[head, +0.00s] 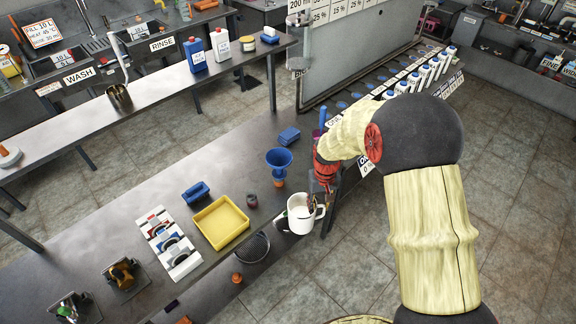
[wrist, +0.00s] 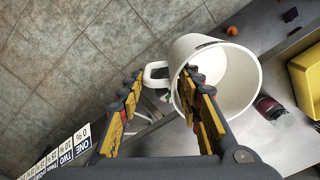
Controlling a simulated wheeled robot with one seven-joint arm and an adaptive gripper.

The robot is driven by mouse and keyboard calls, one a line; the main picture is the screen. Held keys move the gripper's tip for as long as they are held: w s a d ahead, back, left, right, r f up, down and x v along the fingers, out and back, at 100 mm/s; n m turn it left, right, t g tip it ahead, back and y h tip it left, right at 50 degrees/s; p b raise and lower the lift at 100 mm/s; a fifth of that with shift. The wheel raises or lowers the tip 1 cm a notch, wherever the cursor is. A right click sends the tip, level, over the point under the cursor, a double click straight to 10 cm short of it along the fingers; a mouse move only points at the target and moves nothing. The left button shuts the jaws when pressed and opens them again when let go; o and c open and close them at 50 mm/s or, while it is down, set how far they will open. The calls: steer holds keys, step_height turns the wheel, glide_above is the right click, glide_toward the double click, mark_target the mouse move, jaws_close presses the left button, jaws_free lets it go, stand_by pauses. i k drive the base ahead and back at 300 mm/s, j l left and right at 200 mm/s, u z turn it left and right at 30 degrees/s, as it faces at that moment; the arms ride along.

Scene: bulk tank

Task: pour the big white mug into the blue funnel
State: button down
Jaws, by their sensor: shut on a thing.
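The big white mug (head: 299,214) is near the right edge of the grey bench in the head view, roughly upright with its mouth up. Its handle points right. In the wrist view I look into its pale interior (wrist: 236,85); I cannot make out any contents. My gripper (head: 318,196) is shut on the mug at its handle side; the wrist view shows the gripper (wrist: 162,76) with one finger at the rim and the other beyond the handle. The blue funnel (head: 278,157) stands farther back on the bench, apart from the mug, above an orange-brown piece.
A yellow tray (head: 221,223), a small dark red jar (head: 251,201) and a round dark grate (head: 252,247) lie left of the mug. Blue blocks sit near the funnel. A grey panel and a row of white bottles stand behind my arm.

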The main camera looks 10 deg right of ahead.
mark_target(278, 158)
steer(key=k+j+u, duration=0.1)
steer(key=k+u, duration=0.2)
steer(key=k, duration=0.25)
steer(key=i+l+u, duration=0.1)
steer(key=u, duration=1.05)
steer(key=i+l+u, duration=0.1)
steer(key=l, duration=0.85)
